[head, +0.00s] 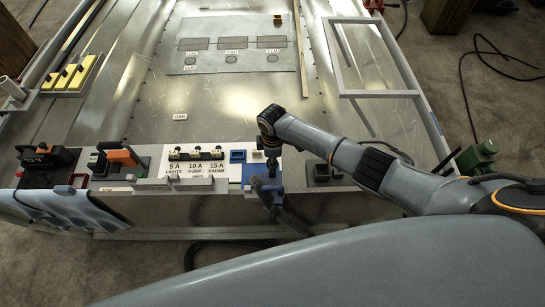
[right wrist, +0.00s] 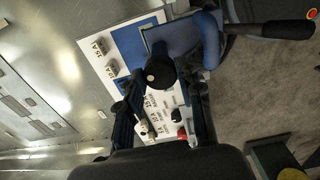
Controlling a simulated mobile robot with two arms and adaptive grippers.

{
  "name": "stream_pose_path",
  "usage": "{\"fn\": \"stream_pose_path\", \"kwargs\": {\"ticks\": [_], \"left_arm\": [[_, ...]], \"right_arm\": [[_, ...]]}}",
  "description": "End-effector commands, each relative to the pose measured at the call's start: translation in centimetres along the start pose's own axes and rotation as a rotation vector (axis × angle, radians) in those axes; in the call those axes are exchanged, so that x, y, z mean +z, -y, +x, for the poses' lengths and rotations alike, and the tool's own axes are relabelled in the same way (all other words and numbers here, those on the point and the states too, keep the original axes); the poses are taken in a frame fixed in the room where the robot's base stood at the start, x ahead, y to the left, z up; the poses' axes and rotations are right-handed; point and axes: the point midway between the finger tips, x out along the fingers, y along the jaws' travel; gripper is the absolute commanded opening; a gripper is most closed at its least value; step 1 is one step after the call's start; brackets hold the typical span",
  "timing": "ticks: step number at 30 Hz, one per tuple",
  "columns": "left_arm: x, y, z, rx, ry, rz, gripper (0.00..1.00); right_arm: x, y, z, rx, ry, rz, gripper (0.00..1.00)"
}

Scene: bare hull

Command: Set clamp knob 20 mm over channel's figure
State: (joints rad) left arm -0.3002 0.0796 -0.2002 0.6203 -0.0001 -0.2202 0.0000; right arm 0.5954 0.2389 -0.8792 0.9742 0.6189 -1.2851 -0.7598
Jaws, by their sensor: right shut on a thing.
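My right gripper (head: 270,165) reaches down over the blue fixture (head: 251,171) at the right end of the white labelled panel. In the right wrist view its two dark fingers (right wrist: 160,85) stand either side of a round black knob (right wrist: 159,72) with a pale dot, and are shut on it. The knob sits beside a blue clamp body (right wrist: 205,45). The fingers hide its lower part, and I cannot read a channel figure or the knob's height. My left gripper is not in view.
The white panel (head: 181,174) reads 5 A, 10 A and 15 A. An orange-handled clamp (head: 124,157) and a black-and-red device (head: 48,162) stand left of it. A grey mat (head: 230,62) lies further back. The metal floor between is mostly clear.

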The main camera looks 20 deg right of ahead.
Motion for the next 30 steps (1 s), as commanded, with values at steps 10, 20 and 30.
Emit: {"fn": "stream_pose_path", "kwargs": {"ticks": [10,20,30], "left_arm": [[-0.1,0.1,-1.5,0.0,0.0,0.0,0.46],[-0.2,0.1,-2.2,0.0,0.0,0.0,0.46],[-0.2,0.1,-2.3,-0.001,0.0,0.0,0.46]], "right_arm": [[-0.1,0.1,-0.2,-0.002,-0.001,0.297,0.04],[-0.1,0.1,-0.1,-0.001,-0.001,0.47,0.04],[-0.1,0.1,0.0,0.0,-0.001,0.523,0.04]]}}
